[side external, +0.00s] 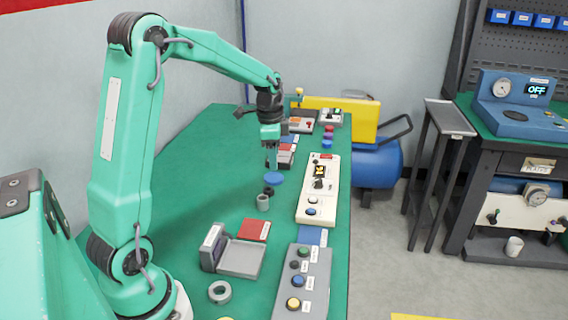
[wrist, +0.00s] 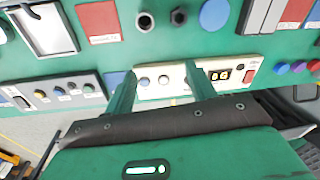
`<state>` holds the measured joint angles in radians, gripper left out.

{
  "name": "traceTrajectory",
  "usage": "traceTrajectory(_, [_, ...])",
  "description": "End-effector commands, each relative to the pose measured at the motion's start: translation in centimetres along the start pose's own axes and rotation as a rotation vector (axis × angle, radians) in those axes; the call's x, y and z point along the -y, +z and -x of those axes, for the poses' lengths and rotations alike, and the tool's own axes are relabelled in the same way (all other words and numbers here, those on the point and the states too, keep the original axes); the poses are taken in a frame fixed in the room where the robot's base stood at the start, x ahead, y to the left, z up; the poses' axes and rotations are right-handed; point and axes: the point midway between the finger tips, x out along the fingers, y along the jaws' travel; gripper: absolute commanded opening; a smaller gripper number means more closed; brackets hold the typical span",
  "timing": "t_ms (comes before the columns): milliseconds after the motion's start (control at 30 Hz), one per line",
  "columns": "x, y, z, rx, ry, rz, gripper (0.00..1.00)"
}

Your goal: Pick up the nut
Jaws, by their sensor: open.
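The nut (wrist: 179,16) is a small dark ring-like piece near the top edge of the wrist view, between a grey cylinder (wrist: 145,21) and a blue disc (wrist: 214,13). In the side view the dark nut (side external: 268,190) sits on the green table just behind the grey cylinder (side external: 263,203) and in front of the blue disc (side external: 273,178). My gripper (side external: 271,163) is above the table, near the blue disc and apart from the nut. In the wrist view my gripper (wrist: 158,70) has its two fingers spread with nothing held between them.
A white control panel (side external: 308,217) with buttons and a display lies right of the nut. A grey button box (side external: 303,285), a grey hinged fixture (side external: 236,258) and a red card (side external: 253,230) are nearer the camera. The green table (side external: 190,180) is clear to the left.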

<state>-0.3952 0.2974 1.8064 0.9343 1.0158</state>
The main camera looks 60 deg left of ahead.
Motion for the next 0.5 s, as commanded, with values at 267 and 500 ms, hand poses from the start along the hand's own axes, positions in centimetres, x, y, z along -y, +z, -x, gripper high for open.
traceTrajectory(267, [4.2, 1.7, -5.6, 0.038, 0.065, -0.110, 0.55])
traceTrajectory(500, [5.6, 2.5, -7.9, 0.047, 0.091, -0.160, 0.55])
